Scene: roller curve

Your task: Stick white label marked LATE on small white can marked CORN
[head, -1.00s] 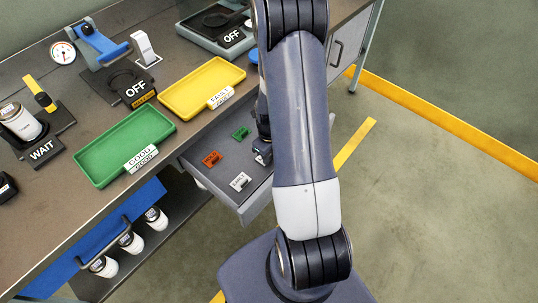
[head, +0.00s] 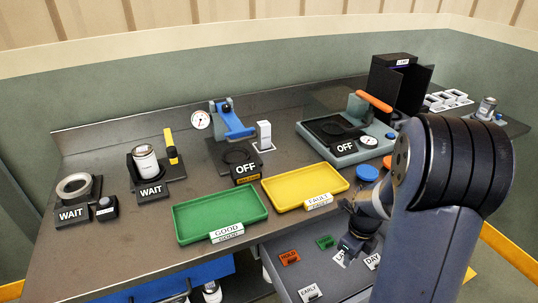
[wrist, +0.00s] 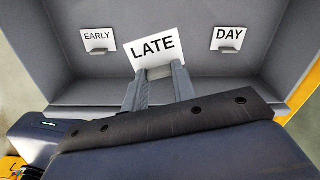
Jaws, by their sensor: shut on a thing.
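The white label marked LATE (wrist: 153,46) is between my gripper's fingertips (wrist: 156,76) in the wrist view, tilted slightly, over the open drawer. In the head view the label (head: 340,258) is partly hidden by my gripper (head: 351,248), which is shut on it. A white can (head: 145,160) stands in a holder behind a WAIT sign on the bench. Another small can (head: 487,108) stands at the far right. A can (head: 212,292) shows partly below the bench. Their print is too small to read, so I cannot tell which is marked CORN.
A green tray (head: 190,238) and a yellow tray (head: 285,204) lie on the bench behind, near a blue-levered press (head: 232,120).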

